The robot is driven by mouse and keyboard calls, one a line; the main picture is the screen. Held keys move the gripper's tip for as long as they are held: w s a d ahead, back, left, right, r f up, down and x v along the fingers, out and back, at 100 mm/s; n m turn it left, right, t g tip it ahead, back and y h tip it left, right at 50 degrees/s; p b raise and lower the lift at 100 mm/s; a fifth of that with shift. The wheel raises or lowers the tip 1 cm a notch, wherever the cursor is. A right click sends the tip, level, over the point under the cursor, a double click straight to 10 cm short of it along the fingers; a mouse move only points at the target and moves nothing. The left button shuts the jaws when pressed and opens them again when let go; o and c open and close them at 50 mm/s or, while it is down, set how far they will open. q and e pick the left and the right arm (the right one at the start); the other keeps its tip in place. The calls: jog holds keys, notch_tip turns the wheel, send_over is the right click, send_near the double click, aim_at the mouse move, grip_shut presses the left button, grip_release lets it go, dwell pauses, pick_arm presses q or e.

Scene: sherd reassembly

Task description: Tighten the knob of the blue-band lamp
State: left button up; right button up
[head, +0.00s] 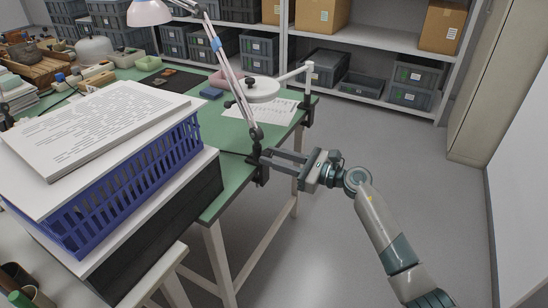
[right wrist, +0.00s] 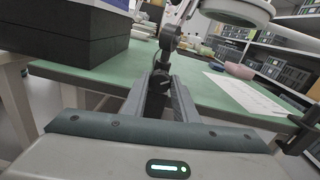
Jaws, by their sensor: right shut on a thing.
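The blue-band lamp (head: 229,74) stands at the green table's near right edge, its thin arm rising up and left to a white shade (head: 149,12). A blue band (head: 216,43) wraps the arm. Its black clamp and post sit at the table edge. My right gripper (head: 264,158) reaches in from the right, level, with its fingers at the low black part of this lamp. In the right wrist view the fingers close around a dark upright knob part (right wrist: 158,88), below a round black joint (right wrist: 168,38). The fingertips partly hide the knob. My left gripper is out of view.
A white round magnifier lamp (head: 262,89) is clamped farther along the green table (head: 222,128), above a printed sheet (head: 272,115). A blue crate (head: 125,188) with papers stands at the left on a dark box. The floor right of the table is clear.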

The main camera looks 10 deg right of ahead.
jog(key=shift+r+m+p, duration=0.1)
jog(key=shift+m+p, duration=0.3)
jog(key=shift+m, duration=0.2)
jog(key=m+p, duration=0.2)
jog(key=m, duration=0.2)
jog(key=shift+m, duration=0.3)
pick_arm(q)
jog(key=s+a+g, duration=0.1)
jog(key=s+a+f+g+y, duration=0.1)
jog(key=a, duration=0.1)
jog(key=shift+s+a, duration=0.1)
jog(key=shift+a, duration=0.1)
pick_arm(e)
jog(key=o, duration=1.1)
jog(key=shift+c, duration=0.2)
jog(key=shift+d, duration=0.15)
